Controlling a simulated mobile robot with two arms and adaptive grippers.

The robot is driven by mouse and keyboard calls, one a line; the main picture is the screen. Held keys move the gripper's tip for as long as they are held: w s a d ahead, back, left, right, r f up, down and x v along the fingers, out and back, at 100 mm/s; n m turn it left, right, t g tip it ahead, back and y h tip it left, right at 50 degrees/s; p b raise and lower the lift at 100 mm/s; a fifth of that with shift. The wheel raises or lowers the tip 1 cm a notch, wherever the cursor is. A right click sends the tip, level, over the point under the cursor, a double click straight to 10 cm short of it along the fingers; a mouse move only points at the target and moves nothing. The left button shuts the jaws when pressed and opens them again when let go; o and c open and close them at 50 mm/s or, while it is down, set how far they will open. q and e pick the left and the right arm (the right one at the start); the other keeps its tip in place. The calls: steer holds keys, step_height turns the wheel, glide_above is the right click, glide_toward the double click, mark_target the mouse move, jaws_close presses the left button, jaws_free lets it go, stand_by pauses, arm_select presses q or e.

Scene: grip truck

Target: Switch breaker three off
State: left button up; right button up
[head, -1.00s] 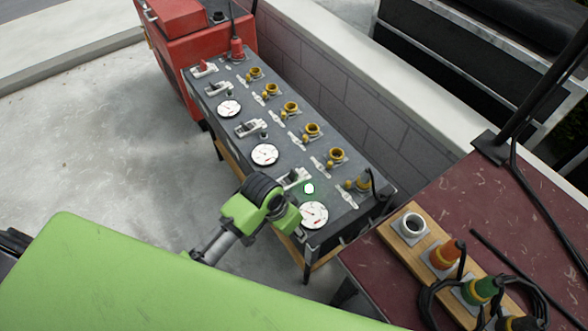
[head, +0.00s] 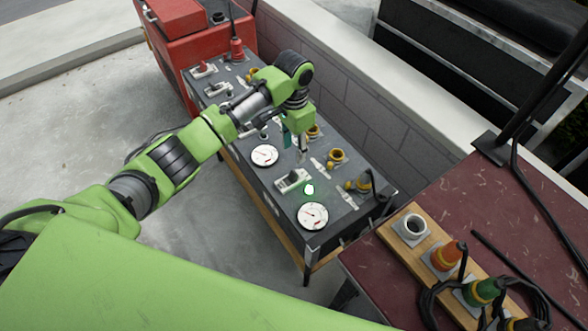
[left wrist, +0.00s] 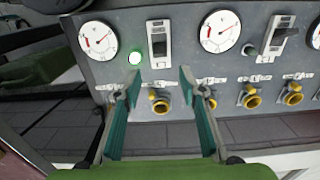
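The dark panel (head: 335,215) carries several breakers in a row; I cannot read their numbers. The nearest breaker (head: 293,180) has a lit green lamp (head: 309,189) beside it; it also shows in the left wrist view (left wrist: 158,40). Another breaker with a raised dark lever (left wrist: 277,38) is right of it there. Two farther breakers (head: 218,88) (head: 204,69) stand at the panel's far end. My left gripper (head: 296,146) is over the panel's middle, fingers pointing down; in the left wrist view (left wrist: 158,84) it is open and empty. My arm hides part of the panel.
Round gauges (head: 313,216) (head: 264,155) sit along the front. Yellow sockets (head: 337,156) line the back, near a block wall (head: 390,125). A red machine (head: 180,20) stands at the far end. A maroon truck bed (head: 510,190) with plugs is at right.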

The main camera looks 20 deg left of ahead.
mark_target(294, 172)
arm_select(q)
step_height(294, 172, down, 11)
steer(key=shift+r, duration=0.1)
stand_by(0.3)
jaws_close()
